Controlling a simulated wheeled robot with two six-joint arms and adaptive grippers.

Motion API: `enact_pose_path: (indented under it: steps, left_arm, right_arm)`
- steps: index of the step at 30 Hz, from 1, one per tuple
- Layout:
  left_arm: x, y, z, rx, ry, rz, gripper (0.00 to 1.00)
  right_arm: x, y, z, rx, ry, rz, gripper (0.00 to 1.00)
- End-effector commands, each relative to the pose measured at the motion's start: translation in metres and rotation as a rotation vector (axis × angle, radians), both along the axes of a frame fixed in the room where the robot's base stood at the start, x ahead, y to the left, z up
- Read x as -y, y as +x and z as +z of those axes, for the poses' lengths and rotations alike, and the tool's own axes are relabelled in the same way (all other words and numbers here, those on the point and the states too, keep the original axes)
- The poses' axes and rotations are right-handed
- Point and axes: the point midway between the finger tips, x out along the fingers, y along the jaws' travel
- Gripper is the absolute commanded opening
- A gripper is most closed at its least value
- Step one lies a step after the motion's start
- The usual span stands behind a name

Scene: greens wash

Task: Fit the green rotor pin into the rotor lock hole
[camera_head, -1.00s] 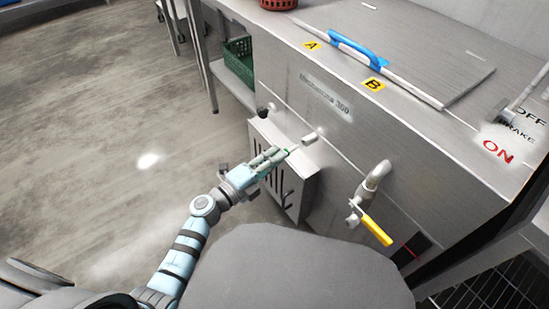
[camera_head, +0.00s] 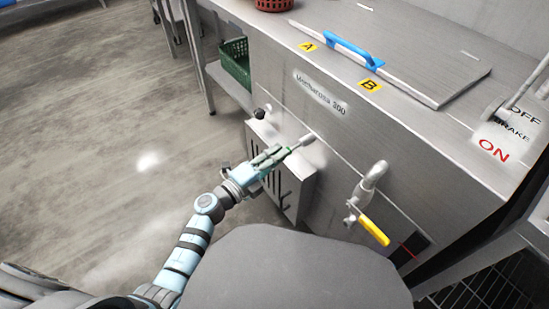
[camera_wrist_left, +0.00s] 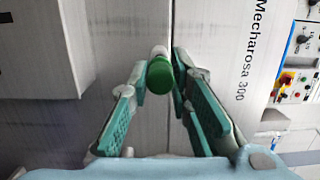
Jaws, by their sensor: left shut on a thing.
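The green rotor pin (camera_wrist_left: 160,76) shows its round green end between the fingers of my left gripper (camera_wrist_left: 158,88) in the left wrist view. In the head view, my left gripper (camera_head: 280,154) is shut on the pin, and its pale shaft points up and right at a short light metal boss (camera_head: 309,138) on the machine's front. This boss appears to hold the rotor lock hole; its opening is hidden. The shaft's tip meets the boss in the picture, but I cannot tell whether it is inside. My right gripper is not in view.
The steel machine (camera_head: 420,130) has a vented box (camera_head: 290,190) below the gripper. A tap with a yellow lever (camera_head: 374,232) stands to the right. A black knob (camera_head: 260,113) is to the left. A blue-handled lid (camera_head: 410,75) lies on top. Floor at left is clear.

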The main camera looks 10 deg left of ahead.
Motion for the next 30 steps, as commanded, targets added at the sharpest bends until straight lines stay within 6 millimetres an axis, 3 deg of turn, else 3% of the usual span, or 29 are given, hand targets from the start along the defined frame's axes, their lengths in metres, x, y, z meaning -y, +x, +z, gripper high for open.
enact_pose_path:
  steps: [30]
  left_arm:
    - [0.017,0.020,0.000,-0.001,-0.001,0.000,0.00]
  right_arm:
    - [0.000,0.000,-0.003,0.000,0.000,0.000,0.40]
